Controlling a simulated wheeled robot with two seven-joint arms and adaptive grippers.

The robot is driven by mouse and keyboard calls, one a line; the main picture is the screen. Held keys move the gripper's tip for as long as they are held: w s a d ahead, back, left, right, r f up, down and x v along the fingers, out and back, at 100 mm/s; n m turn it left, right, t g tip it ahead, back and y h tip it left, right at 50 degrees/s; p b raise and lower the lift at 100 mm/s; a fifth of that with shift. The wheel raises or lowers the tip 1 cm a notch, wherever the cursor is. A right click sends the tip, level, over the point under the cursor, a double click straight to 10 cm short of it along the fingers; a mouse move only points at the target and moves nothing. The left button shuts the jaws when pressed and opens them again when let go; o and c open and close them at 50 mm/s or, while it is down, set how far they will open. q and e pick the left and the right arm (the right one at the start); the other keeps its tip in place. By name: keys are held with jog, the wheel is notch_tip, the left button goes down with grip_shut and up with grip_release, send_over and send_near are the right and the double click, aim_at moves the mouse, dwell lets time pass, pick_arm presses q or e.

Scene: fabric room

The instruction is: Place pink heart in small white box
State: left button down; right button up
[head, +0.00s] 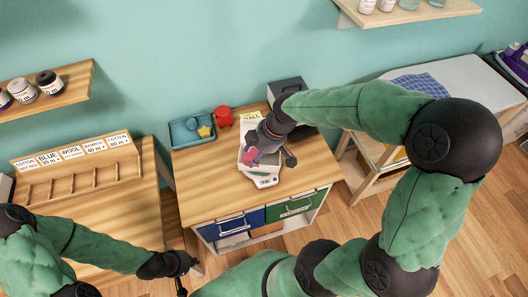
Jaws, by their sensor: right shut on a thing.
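My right gripper (266,153) reaches down over the small wooden cabinet and is shut on a pink heart-like piece (252,157), whose outline is partly hidden by the fingers. A white, box-like object (265,180) lies directly below it on the cabinet top. I cannot tell whether the pink piece touches it or is just above it. My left gripper (187,277) hangs at the lower left, in front of the left table, empty, with its fingers spread.
The cabinet top (195,180) also holds a teal tray (183,137) with a yellow star, a red figure (223,117) and a dark grey box (284,88). The cabinet's left side is clear. A wooden rack (80,180) stands on the left table.

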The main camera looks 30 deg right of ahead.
jog(key=shift+w+d+f+b, duration=0.45)
jog(key=shift+w+d+f, duration=0.6)
jog(key=shift+f, duration=0.7)
jog(key=shift+w+d+f+b, duration=0.5)
jog(key=shift+w+d+f, duration=0.5)
jog(key=shift+f, duration=0.8)
jog(key=shift+w+d+f+b, duration=0.45)
jog(key=shift+w+d+f, duration=0.6)
jog(key=shift+f, duration=0.7)
jog(key=shift+a, duration=0.15)
jog(key=shift+w+f+b, duration=0.1)
jog(key=shift+f+b, duration=0.25)
jog(key=shift+b, duration=0.05)
jog(key=shift+f+b, duration=0.3)
jog(key=o, duration=0.6)
jog(key=shift+c, duration=0.2)
